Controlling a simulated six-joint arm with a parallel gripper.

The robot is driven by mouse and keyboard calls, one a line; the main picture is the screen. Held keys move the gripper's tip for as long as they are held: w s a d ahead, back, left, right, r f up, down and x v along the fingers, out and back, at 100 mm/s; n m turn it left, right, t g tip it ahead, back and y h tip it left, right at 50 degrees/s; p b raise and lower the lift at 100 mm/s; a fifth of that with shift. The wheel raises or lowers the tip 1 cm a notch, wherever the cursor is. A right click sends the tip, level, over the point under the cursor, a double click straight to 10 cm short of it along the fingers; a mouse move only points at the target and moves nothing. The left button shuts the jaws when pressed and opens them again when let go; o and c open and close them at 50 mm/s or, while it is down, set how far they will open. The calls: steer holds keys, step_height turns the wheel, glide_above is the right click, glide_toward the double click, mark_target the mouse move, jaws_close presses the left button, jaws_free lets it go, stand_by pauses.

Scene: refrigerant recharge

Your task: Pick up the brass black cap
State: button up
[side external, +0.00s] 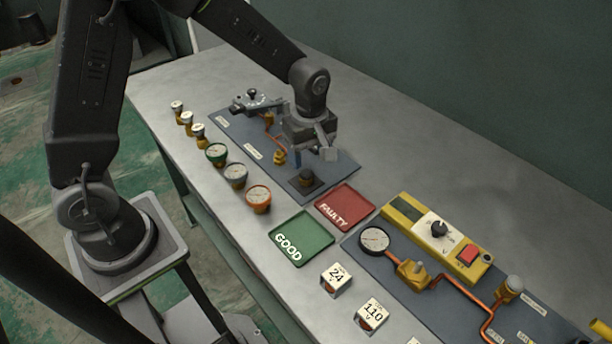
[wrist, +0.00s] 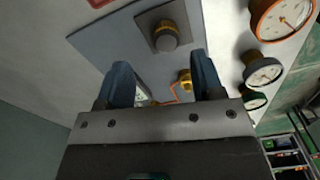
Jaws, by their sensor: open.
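The black cap with a brass ring (wrist: 166,40) sits on a dark square plate in the wrist view, just beyond my fingertips. In the side external view the cap (side external: 306,176) shows as a dark round top at the near end of the left blue-grey panel. My gripper (side external: 314,158) hangs above and slightly behind the cap. In the wrist view my gripper (wrist: 162,72) has its two blue fingers spread apart, with nothing between them. The cap is apart from both fingers.
A red FAULTY tray (side external: 345,207) and a green GOOD tray (side external: 301,239) lie beside the panel. Several gauges, including an orange one (side external: 258,198), line the panel's left side. A brass fitting (side external: 279,157) with copper pipe stands behind the cap. The table's back right is clear.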

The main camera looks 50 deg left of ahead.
mark_target(306, 173)
steer(key=shift+s+a+f, duration=0.1)
steer(key=shift+s+f, duration=0.1)
steer(key=shift+f, duration=1.3)
steer(key=shift+s+f, duration=0.15)
steer(key=shift+f, duration=1.35)
steer(key=shift+c, duration=0.2)
steer(key=c, duration=0.9)
steer(key=shift+c, duration=0.2)
steer(key=shift+r, duration=0.2)
